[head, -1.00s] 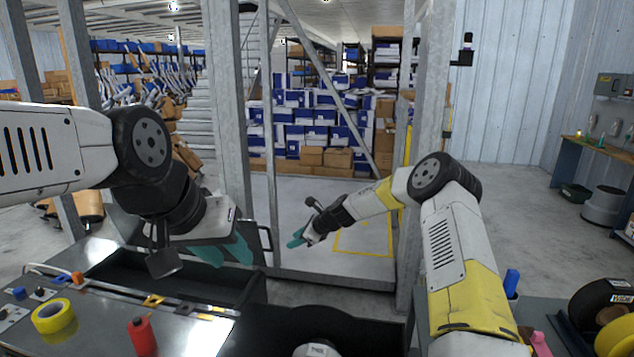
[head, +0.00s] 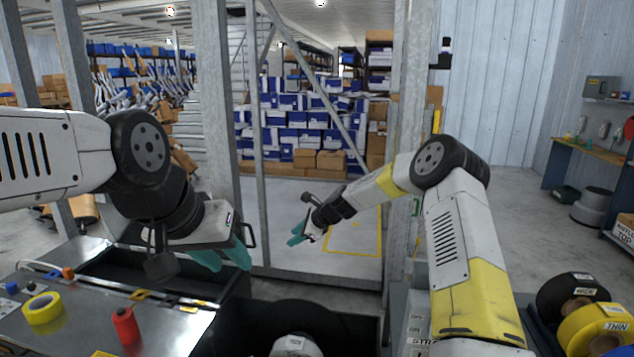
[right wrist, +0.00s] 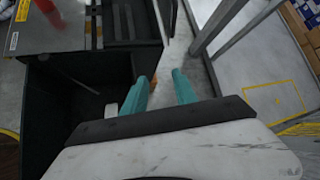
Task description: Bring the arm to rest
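My left gripper (head: 230,262) hangs over the black bin at the left of the head view. Its two teal fingers are apart, with nothing seen between them. My right gripper (head: 296,238) is stretched forward near the metal frame, in the middle of the head view. In the right wrist view my right gripper (right wrist: 160,85) shows two teal fingers with an empty gap between them, over the edge of a dark bin and the grey floor. Neither gripper holds anything that I can see.
A metal work table (head: 75,300) with yellow tape (head: 44,309) and a red bottle (head: 126,326) is at lower left. Black bins (head: 290,316) lie below my arms. A metal post (head: 405,150) stands close by my right arm. Tape rolls (head: 596,330) are at lower right.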

